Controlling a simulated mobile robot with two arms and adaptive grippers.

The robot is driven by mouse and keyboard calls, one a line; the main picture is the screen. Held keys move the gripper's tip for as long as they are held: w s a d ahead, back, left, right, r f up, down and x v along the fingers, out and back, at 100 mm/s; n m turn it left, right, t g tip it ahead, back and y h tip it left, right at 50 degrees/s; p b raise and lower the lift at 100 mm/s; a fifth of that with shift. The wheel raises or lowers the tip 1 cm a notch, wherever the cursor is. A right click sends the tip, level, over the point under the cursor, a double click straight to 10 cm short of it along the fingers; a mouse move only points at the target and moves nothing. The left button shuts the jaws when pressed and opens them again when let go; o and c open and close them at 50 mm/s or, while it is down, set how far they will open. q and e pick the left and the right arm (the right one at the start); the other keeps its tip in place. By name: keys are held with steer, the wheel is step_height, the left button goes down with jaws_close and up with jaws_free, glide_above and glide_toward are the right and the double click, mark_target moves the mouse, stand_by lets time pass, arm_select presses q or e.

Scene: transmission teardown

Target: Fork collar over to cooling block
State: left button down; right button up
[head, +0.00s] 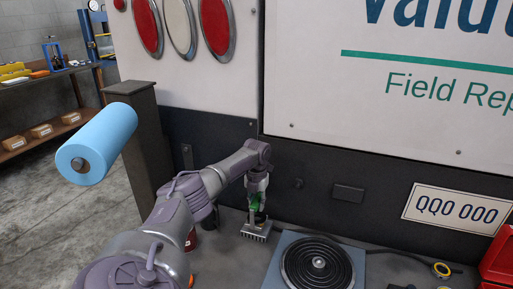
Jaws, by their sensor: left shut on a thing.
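My left gripper (257,203) reaches in from the left and points down, with green showing at its fingers. It is shut on the fork collar, a small dark part mostly hidden by the fingers. The cooling block (256,232), a grey finned metal block, sits on the bench directly below the gripper. The collar is at or just above the block's top; I cannot tell if they touch. My right gripper is not in view.
A hot plate with a dark coil (318,262) stands right of the block. A dark red container (191,239) is partly hidden behind my left arm. A dark panelled wall (310,170) rises behind the bench.

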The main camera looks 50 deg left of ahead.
mark_target(252, 209)
arm_select(q)
steer(key=shift+f+b, duration=0.6)
steer(key=shift+f, duration=0.2)
stand_by(0.9)
stand_by(0.5)
steer(key=shift+s+d+r+p, duration=0.2)
steer(key=shift+s+p, duration=0.1)
steer(key=shift+p, duration=0.4)
steer(key=shift+s+d+p, duration=0.45)
steer(key=shift+s+p, duration=0.25)
steer(key=shift+p, duration=0.55)
steer(key=shift+s+d+p, duration=0.45)
steer(key=shift+s+p, duration=0.25)
steer(key=shift+p, duration=0.55)
steer(key=shift+s+d+f+p, duration=0.1)
steer(key=shift+s+d+p, duration=0.5)
steer(key=shift+s+p, duration=0.6)
steer(key=shift+s+d+f+p, duration=0.1)
steer(key=shift+s+d+p, duration=0.55)
steer(key=shift+p, duration=0.9)
steer(key=shift+a, duration=0.1)
steer(key=shift+r, duration=0.15)
